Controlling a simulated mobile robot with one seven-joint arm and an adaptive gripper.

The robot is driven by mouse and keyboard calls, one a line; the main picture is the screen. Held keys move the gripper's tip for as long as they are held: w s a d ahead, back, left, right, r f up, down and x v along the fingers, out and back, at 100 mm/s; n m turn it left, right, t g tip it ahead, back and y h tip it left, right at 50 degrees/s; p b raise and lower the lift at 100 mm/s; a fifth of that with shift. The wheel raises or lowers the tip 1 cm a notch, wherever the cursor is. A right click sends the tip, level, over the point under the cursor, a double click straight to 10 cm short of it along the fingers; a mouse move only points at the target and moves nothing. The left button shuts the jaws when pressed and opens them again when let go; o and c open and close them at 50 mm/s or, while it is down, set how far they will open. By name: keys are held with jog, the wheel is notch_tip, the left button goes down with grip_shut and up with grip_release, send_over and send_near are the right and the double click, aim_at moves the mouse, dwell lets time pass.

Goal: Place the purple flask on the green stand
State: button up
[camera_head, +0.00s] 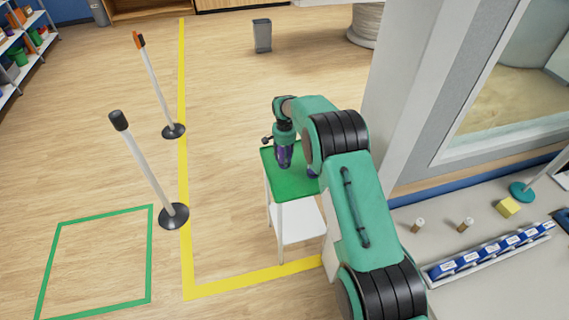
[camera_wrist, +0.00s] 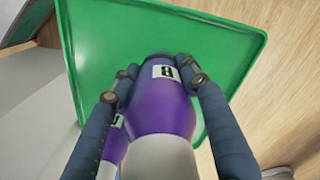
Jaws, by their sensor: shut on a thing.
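The purple flask (camera_wrist: 160,110) has a white label with a dark mark and a pale grey end towards the wrist camera. My gripper (camera_wrist: 158,80) is shut on it, with a finger on each side. The green stand (camera_wrist: 115,40) is a small white-legged table with a green top, and it also shows in the head view (camera_head: 288,187). The held flask (camera_head: 284,157) is over the green top in the head view. I cannot tell whether its base touches the top. A second purple item (camera_wrist: 116,145) with a white label is partly hidden behind my left finger.
A white lower shelf (camera_head: 298,222) is under the green top. Two posts with black bases (camera_head: 173,216) stand to the left, past a yellow floor line (camera_head: 184,165). A counter (camera_head: 440,238) with small vials and a blue-labelled rack is at right.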

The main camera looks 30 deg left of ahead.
jog(key=shift+f, duration=0.1)
jog(key=shift+f, duration=1.65)
jog(key=shift+f, duration=0.1)
jog(key=o, duration=1.3)
jog(key=shift+o, duration=0.2)
notch_tip(320, 180, up, 12)
jog(key=shift+r, duration=0.1)
